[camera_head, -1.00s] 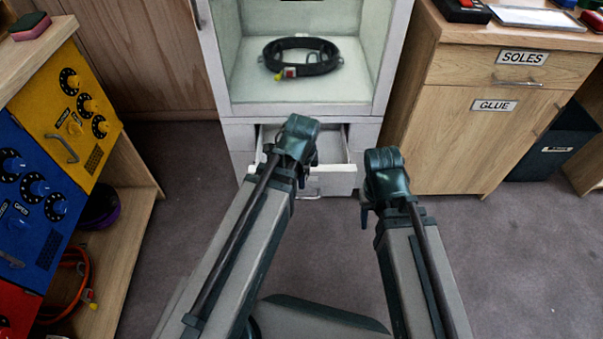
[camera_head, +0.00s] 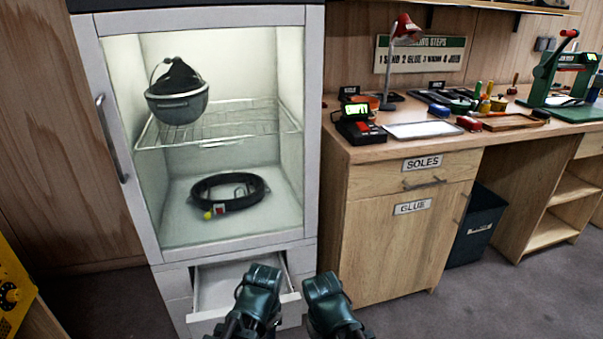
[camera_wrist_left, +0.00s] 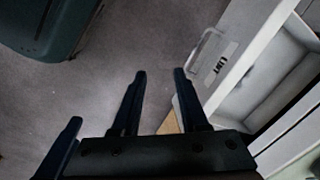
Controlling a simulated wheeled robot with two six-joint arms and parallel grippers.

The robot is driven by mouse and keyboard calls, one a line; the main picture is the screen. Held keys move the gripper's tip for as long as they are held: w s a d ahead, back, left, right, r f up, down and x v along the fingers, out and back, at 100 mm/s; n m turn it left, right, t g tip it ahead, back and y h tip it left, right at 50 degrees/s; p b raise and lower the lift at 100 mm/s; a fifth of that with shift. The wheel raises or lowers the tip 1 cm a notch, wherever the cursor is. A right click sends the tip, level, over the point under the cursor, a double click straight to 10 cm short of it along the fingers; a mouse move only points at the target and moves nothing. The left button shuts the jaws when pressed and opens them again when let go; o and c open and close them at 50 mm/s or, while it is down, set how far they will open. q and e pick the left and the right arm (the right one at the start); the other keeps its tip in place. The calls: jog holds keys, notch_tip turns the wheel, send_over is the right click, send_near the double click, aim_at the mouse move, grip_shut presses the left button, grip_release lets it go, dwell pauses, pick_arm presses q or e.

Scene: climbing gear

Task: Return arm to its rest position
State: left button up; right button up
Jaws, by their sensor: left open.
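My left arm (camera_head: 257,300) comes up at the bottom middle of the head view, in front of the white cabinet's open drawer. Its gripper does not show there. In the left wrist view the left gripper (camera_wrist_left: 159,76) has its dark fingers apart, with nothing between them. They point over bare grey floor, beside the front of the pulled-out white drawer (camera_wrist_left: 222,75). My right arm (camera_head: 330,303) is next to the left one in the head view; its gripper is not visible.
The lit white cabinet (camera_head: 311,130) holds a dark helmet (camera_head: 178,98) on a wire shelf and a black coil (camera_head: 255,195) below. Its low drawer (camera_head: 205,285) stands open and looks empty. A wooden workbench (camera_head: 405,235) is on the right. Grey floor lies between.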

pick_arm(q)
jog(key=s+d+n+g, duration=0.1)
jog(key=s+d+n, duration=0.3)
jog(key=n, duration=0.1)
notch_tip(320, 180, up, 34)
jog(key=p, duration=3.3)
jog(key=shift+a+f+p, duration=0.15)
jog(key=shift+f+p, duration=0.05)
jog(key=shift+p, duration=0.1)
jog(key=shift+a, duration=0.15)
